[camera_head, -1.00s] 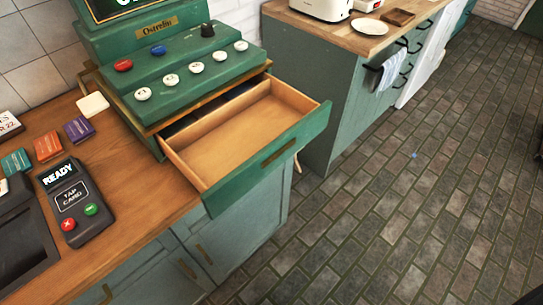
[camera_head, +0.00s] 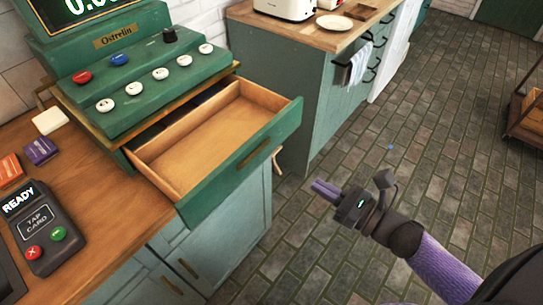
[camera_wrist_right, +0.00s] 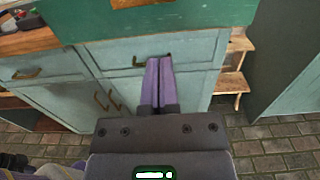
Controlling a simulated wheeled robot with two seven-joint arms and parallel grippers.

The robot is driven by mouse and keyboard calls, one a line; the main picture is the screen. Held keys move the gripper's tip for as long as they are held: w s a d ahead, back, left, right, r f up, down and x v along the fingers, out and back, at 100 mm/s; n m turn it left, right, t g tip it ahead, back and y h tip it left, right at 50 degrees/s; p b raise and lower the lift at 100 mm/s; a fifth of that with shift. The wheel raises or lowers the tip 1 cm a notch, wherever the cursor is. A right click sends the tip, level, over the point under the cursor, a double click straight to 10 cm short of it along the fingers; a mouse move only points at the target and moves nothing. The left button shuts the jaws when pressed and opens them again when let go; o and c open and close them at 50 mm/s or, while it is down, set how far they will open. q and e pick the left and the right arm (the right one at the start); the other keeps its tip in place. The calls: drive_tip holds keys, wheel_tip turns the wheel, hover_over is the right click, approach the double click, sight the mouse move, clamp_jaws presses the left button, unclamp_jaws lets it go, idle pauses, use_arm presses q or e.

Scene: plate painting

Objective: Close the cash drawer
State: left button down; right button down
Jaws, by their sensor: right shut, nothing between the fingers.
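The green cash register (camera_head: 150,75) stands on the wooden counter. Its cash drawer (camera_head: 243,158) is pulled out toward the right and is empty, with a wooden inside and a green front with a slim handle. My right gripper (camera_head: 318,187) is shut and empty, in front of the drawer front and apart from it, to its lower right in the head view. In the right wrist view the shut purple fingers (camera_wrist_right: 158,65) point at the cabinet, with the green drawer front (camera_wrist_right: 190,18) above them. My left gripper is not in view.
A card reader (camera_head: 38,228) and small coloured boxes (camera_head: 40,150) lie on the counter at left. A second cabinet (camera_head: 325,85) with a toaster and plate stands behind. A wooden cart (camera_head: 527,115) is at far right.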

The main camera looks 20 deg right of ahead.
sight(262, 151)
drive_tip(key=b+x, duration=0.1)
drive_tip(key=x, duration=1.1)
drive_tip(key=shift+w+a, duration=0.1)
drive_tip(key=shift+w, duration=0.35)
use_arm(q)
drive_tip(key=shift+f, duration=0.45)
